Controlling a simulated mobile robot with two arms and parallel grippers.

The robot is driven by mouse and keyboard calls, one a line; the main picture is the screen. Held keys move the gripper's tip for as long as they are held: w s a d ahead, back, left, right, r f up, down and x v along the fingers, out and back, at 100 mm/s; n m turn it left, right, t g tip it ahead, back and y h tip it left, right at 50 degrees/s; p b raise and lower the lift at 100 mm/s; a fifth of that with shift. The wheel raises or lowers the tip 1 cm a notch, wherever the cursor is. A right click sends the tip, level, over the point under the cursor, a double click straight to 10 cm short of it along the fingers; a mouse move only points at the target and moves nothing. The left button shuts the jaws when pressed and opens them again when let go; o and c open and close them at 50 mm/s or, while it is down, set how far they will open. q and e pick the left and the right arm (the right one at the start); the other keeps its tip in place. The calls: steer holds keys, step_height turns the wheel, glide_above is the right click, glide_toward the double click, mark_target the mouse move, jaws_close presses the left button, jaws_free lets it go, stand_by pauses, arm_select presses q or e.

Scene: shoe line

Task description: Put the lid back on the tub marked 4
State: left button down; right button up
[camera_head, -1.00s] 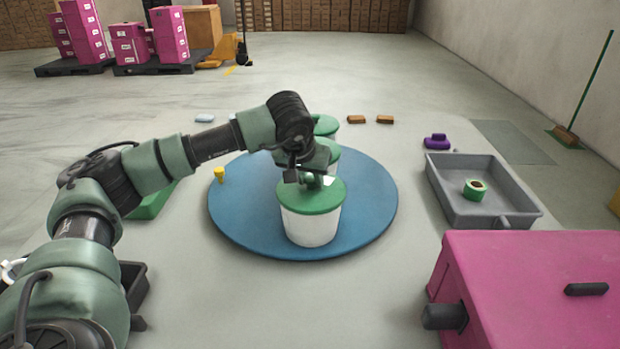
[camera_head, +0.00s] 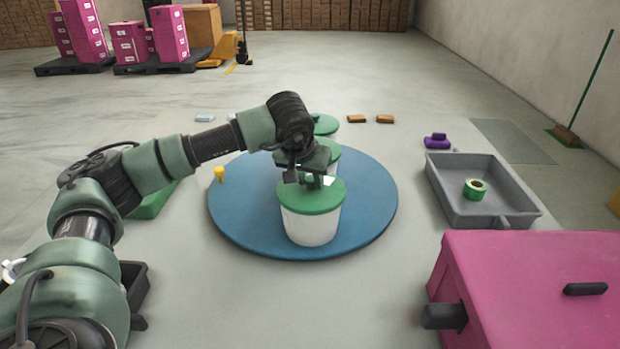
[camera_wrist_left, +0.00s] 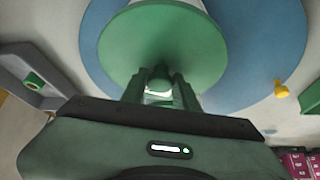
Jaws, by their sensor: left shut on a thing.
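A white tub (camera_head: 310,228) stands near the front of the blue round mat (camera_head: 370,215), with a green lid (camera_head: 330,199) on its top. I cannot see any number on it. My left gripper (camera_head: 313,181) is above this lid and shut on its knob, which is mostly hidden by the fingers. In the left wrist view the fingers (camera_wrist_left: 160,92) close at the middle of the green lid (camera_wrist_left: 130,45). Whether the lid is fully seated I cannot tell. Two more green-lidded tubs, a middle one (camera_head: 334,153) and a far one (camera_head: 327,124), stand behind, partly hidden by my arm. My right gripper is out of view.
A yellow piece (camera_head: 219,174) stands on the mat's left edge. A pink box (camera_head: 540,285) fills the front right. A purple object (camera_head: 436,141) lies behind the tray.

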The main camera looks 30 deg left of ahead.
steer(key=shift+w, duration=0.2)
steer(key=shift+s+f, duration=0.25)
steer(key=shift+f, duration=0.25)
arm_select(q)
steer(key=shift+f, duration=0.15)
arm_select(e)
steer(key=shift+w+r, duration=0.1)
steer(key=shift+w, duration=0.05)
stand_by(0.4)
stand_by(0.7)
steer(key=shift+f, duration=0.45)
arm_select(q)
steer(key=c, duration=1)
jaws_free()
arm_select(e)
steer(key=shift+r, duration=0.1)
